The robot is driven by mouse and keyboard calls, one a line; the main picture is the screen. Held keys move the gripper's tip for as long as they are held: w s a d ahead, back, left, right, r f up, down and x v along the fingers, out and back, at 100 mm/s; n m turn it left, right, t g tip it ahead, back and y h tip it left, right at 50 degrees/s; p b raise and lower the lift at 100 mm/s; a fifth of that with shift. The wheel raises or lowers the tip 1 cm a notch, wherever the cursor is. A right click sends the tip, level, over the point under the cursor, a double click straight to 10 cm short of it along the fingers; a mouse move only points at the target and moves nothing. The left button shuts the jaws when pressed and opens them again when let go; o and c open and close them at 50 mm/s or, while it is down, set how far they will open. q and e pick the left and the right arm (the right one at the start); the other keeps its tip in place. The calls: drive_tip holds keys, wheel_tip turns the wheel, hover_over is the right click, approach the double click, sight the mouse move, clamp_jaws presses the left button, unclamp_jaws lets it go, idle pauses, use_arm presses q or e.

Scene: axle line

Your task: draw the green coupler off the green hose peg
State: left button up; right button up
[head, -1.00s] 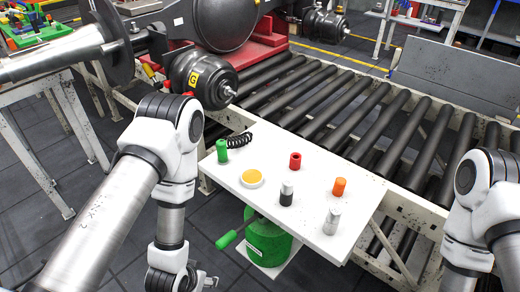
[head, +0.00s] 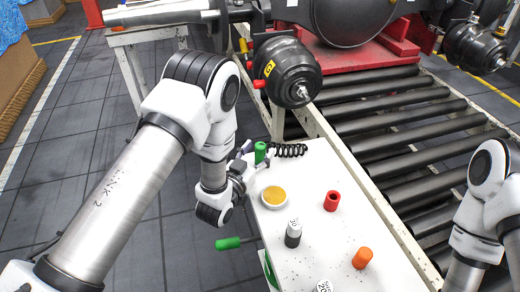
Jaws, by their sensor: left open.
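The green coupler (head: 260,152) is a small upright green cylinder at the far left corner of the white table (head: 310,180). A black coiled hose (head: 290,150) lies just to its right. The peg itself is hidden from me. My left gripper (head: 252,156) is open at the table's left edge, low, with its fingers close around the coupler's left and near side. I cannot tell whether they touch it. My right arm shows at the right edge, but its gripper is out of view.
The table also holds a yellow dish (head: 274,196), a red cylinder (head: 332,201), an orange cylinder (head: 362,258) and a black-and-white bottle (head: 293,233). A dark drum (head: 288,70) hangs beyond the coupler. Rollers (head: 400,130) run to the right. A green handle (head: 228,243) juts out at left.

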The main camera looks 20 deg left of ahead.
use_arm(q)
drive_tip(key=shift+f, duration=0.1)
drive_tip(key=shift+d, duration=0.15)
drive_tip(key=c, duration=0.6)
clamp_jaws()
wheel_tip(320, 180, up, 10)
drive_tip(key=shift+r, duration=0.1)
